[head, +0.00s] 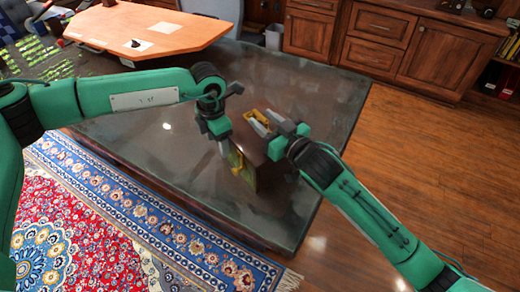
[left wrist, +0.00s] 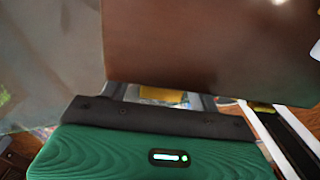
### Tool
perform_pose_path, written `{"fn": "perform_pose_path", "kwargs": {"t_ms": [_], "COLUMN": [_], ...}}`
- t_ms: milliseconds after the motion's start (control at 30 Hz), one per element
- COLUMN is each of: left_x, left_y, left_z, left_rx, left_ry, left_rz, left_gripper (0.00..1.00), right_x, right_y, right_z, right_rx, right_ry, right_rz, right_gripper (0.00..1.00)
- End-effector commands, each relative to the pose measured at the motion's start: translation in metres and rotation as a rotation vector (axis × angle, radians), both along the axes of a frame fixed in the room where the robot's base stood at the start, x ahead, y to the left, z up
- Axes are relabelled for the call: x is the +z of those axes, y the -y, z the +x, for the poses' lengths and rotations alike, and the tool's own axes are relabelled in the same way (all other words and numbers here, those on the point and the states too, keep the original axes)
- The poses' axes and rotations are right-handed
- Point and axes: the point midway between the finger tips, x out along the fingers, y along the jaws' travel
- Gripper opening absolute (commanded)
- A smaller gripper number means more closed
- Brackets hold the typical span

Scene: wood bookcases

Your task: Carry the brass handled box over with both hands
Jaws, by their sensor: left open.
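The brass handled box (head: 248,152) stands on the dark glossy table, dark brown on top. One brass handle (head: 236,163) is on its near left side and another (head: 254,114) is on its far side. My left gripper (head: 223,150) is open, pointing down beside the near handle. In the left wrist view the box's brown surface (left wrist: 215,45) fills the upper part, and a yellow brass patch (left wrist: 160,93) shows between the open fingers. My right gripper (head: 258,122) is at the far handle, its two fingers apart. Whether it touches the handle is hidden.
The dark table (head: 320,90) has bare room to the right and left of the box. A wooden desk (head: 150,30) stands behind at the upper left. Wood cabinets (head: 385,40) line the back. A patterned rug (head: 90,225) lies in front at the left.

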Motion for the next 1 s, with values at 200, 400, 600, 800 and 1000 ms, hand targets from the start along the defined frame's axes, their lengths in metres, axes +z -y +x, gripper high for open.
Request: {"fn": "perform_pose_path", "kwargs": {"t_ms": [200,400,600,800,1000], "left_x": [-0.0007,-0.0005,-0.0004,-0.0003,-0.0001], "left_y": [0.0001,0.0001,0.0000,-0.0002,-0.0003], "left_z": [0.0001,0.0000,0.0001,0.0002,0.0004], "left_rx": [0.000,0.000,0.000,0.000,0.001], "left_ry": [0.000,0.000,0.000,0.000,0.001], "left_rz": [0.000,0.000,0.000,0.000,-0.001], "left_gripper": [0.62,0.32,0.00,0.00,0.00], "right_x": [-0.0001,-0.0001,-0.0001,-0.0001,-0.0001], "right_y": [-0.0003,-0.0002,0.0000,0.0000,0.0001], "right_z": [0.0004,0.0004,0.0004,0.0003,0.0003], "right_rx": [0.000,0.000,0.000,0.000,0.000], "right_ry": [0.000,0.000,0.000,0.000,0.000], "right_rz": [0.000,0.000,0.000,0.000,0.000], "right_gripper": [0.38,0.09,0.00,0.00,0.00]}}
